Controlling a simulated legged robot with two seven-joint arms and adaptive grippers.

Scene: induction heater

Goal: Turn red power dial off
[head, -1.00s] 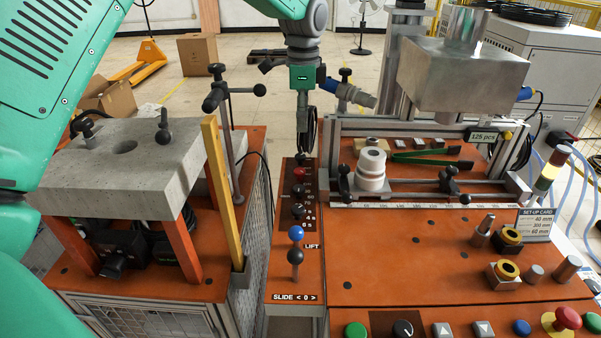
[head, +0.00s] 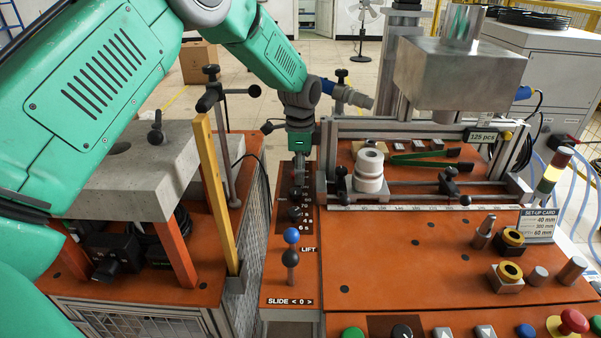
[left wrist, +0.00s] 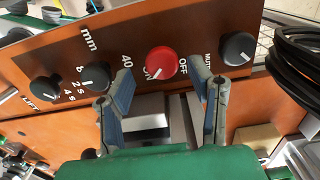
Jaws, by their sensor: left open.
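The red power dial (left wrist: 162,61) sits on the orange control panel, with ON and OFF printed beside it. A pale pointer mark on it seems to lean toward the ON side, but I cannot be sure. My left gripper (left wrist: 161,72) is open, with one finger on each side of the dial in the left wrist view; I cannot tell if either touches it. In the head view my left gripper (head: 300,165) is over the far end of the narrow panel and hides the red dial. My right gripper is in neither view.
Black dials flank the red one, including a timer dial (left wrist: 95,76) and another (left wrist: 237,48). The fixture with white rings (head: 369,170) is close on the right. A yellow post (head: 216,195) stands left.

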